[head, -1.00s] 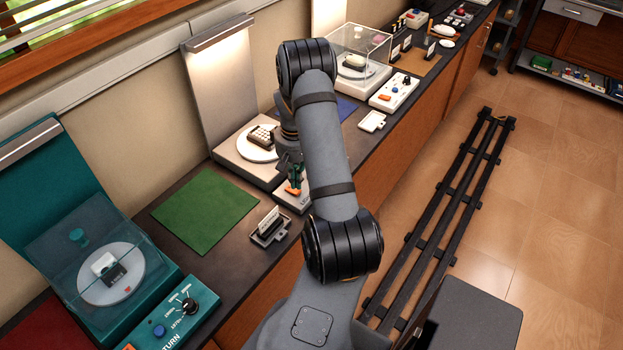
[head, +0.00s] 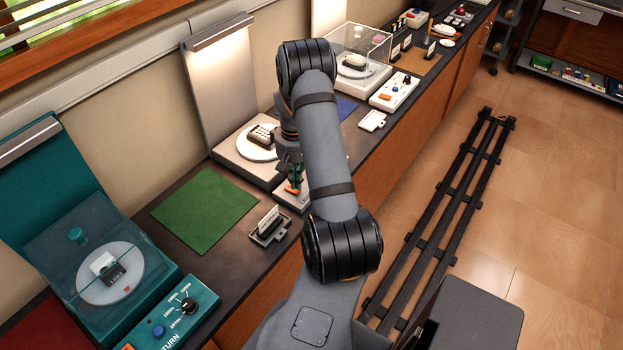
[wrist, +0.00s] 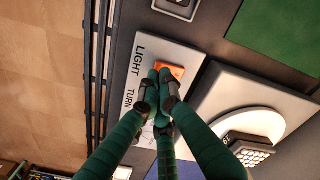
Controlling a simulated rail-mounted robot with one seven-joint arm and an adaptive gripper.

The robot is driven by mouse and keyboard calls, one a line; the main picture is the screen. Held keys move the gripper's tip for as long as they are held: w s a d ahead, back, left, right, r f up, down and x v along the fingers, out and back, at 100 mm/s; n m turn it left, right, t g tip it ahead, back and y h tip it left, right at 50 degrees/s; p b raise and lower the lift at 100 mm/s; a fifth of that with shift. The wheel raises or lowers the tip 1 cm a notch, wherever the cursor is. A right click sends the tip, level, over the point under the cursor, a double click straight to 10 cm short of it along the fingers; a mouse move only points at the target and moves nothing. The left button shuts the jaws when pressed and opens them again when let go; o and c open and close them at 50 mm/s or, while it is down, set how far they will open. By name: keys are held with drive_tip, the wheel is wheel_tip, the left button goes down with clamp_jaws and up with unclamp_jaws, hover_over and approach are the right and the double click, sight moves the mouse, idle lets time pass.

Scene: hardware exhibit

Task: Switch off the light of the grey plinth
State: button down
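The light grey plinth (head: 228,157) stands mid-counter in the head view, with a tall back panel (head: 224,85) and a lamp bar (head: 219,31) on top. The lamp is lit and brightens the panel. A keypad-like device sits on its round turntable; both show in the wrist view too. Its control box (wrist: 143,46), lettered LIGHT and TURN, carries an orange rocker switch (wrist: 172,70) beside LIGHT. My gripper (wrist: 157,76) has green fingers drawn together, empty, with tips at the switch's near edge. Contact and the TURN control are hidden by the fingers.
A teal exhibit with a clear cover and its own control box (head: 178,318) stands at the left. A green mat (head: 205,210) and a small card holder (head: 268,228) lie between. A glass-cased exhibit with a white control box (head: 394,92) stands beyond my arm.

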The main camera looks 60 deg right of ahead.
drive_tip(key=shift+f+b, duration=0.8)
drive_tip(key=shift+f, duration=0.1)
drive_tip(key=shift+r, duration=0.15)
drive_tip(key=shift+r+p, duration=2.45)
drive_tip(key=shift+r, duration=1)
drive_tip(key=shift+f, duration=0.2)
wheel_tip(320, 180, down, 7)
drive_tip(key=b, duration=0.5)
drive_tip(key=shift+r, duration=0.25)
